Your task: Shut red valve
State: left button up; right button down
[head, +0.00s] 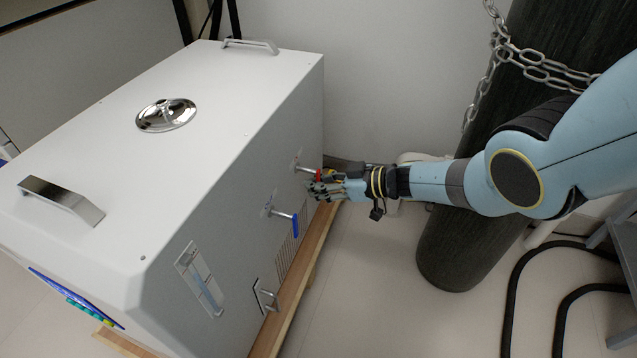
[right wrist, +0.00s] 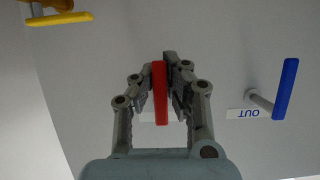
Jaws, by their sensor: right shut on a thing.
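The red valve's handle shows in the right wrist view (right wrist: 160,92) as a red bar between my right gripper's fingers (right wrist: 163,95). The fingers are shut on it. In the head view a bit of the red handle (head: 319,174) shows at the tips of my right gripper (head: 322,187), on the side of the white distiller (head: 225,170). The gripper hides most of the valve in the head view. My left gripper is not in view.
A blue valve handle (head: 295,224) sticks out nearby, beside an "OUT" label (right wrist: 248,114). A yellow handle (right wrist: 60,18) is at the upper left of the wrist view. A dark chained cylinder (head: 470,230) stands right of the distiller, by my right arm.

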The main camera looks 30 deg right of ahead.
jog(key=shift+s+f, duration=0.2)
jog(key=c, duration=1.7)
grip_release()
jog(key=o, duration=0.4)
jog(key=shift+w+r, duration=0.1)
jog(key=shift+w, duration=0.05)
jog(key=v, duration=1.2)
jog(key=shift+r, duration=0.1)
